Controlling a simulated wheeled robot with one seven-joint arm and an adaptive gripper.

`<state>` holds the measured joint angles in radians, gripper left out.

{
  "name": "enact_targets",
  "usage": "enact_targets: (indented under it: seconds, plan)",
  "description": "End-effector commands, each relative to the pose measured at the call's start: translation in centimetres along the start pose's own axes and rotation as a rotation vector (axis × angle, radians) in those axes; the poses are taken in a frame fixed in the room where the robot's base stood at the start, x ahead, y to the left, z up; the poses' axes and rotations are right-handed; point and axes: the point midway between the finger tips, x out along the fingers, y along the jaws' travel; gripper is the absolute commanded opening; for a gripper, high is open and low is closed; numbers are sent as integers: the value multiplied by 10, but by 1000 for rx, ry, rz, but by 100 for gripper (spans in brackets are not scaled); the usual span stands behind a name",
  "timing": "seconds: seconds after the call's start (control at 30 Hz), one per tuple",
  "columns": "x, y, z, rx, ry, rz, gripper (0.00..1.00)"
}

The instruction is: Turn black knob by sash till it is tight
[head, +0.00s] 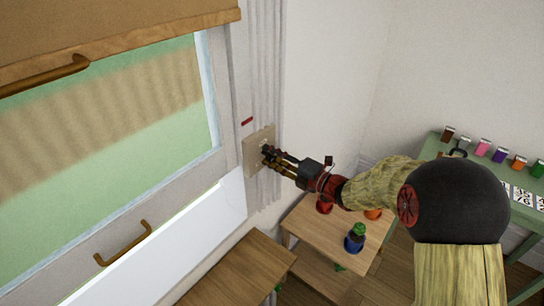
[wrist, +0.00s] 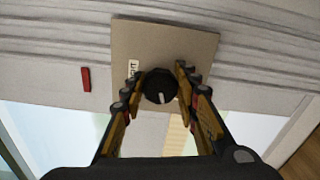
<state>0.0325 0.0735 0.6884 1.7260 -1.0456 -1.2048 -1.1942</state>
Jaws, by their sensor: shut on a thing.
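The black knob (wrist: 159,86) sits on a beige plate (wrist: 188,40) fixed to the wall beside the window sash. A light pointer mark shows on the knob's lower face. My gripper (wrist: 158,88) has one finger on each side of the knob and is shut on it in the wrist view. In the head view, my gripper (head: 268,156) reaches the plate (head: 251,150) from the right, and its fingers largely hide the knob. A small label with lettering (wrist: 133,69) lies on the plate left of the knob, partly beside the left finger.
A small red bar (wrist: 86,79) is on the wall beside the plate. The window sash (head: 228,205) with brass handles is at left. A small wooden table (head: 312,226) with red and blue items stands below my arm. A green table (head: 527,213) with several small coloured items is at right.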

Motion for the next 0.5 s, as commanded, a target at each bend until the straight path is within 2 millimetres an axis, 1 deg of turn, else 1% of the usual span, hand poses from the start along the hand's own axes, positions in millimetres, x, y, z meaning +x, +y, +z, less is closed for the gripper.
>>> enact_targets:
  seconds: [0.5]
  plan:
    - [0,-1,0,492,-1,-3,5]
